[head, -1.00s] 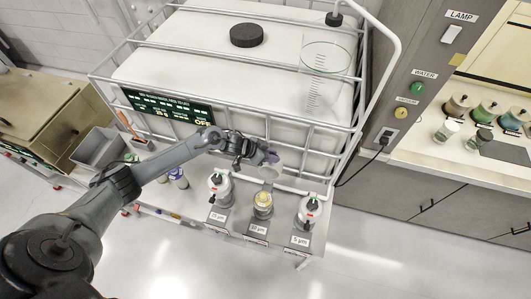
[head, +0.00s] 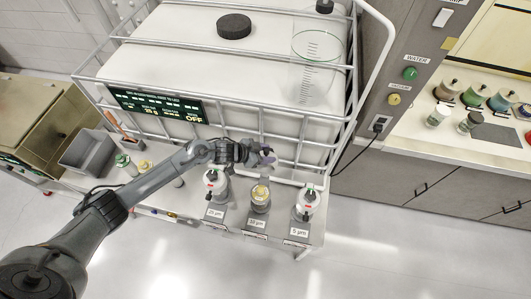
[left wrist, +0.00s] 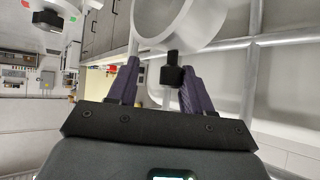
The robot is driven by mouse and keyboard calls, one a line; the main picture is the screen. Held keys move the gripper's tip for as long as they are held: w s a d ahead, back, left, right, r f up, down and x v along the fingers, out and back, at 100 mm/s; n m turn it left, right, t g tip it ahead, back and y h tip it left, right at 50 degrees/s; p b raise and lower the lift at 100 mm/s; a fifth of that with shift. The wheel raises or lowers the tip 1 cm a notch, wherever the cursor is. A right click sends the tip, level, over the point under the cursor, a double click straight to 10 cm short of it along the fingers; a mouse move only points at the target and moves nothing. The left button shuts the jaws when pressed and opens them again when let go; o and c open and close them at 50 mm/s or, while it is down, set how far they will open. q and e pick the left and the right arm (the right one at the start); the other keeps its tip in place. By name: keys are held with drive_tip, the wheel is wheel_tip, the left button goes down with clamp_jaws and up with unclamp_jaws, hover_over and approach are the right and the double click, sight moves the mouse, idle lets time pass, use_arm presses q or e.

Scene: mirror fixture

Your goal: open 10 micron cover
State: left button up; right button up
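Three filter housings stand in a row at the front of the bench. The middle one, labelled 10 µm (head: 260,199), shows a yellow top with no cover on it. The left (head: 214,183) and right (head: 307,203) housings have white covers with black knobs. My left gripper (head: 265,157) is above and behind the 10 µm housing. In the left wrist view a white round cover (left wrist: 172,22) with a black knob (left wrist: 172,72) is in front of the fingers. The knob lies between the spread fingers, nearer the right one; contact is unclear. My right gripper is out of view.
A white tank in a metal cage (head: 298,149) stands close behind the housings. A grey bin (head: 88,151) and small bottles (head: 126,164) are to the left. A control panel and a counter with jars (head: 471,97) are at the right.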

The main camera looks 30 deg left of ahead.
use_arm(q)
drive_tip(key=shift+s+a+r, duration=0.1)
drive_tip(key=v, duration=1)
drive_tip(key=shift+s+r+b, duration=0.15)
drive_tip(key=shift+r+b, duration=0.05)
drive_tip(key=shift+b, duration=0.1)
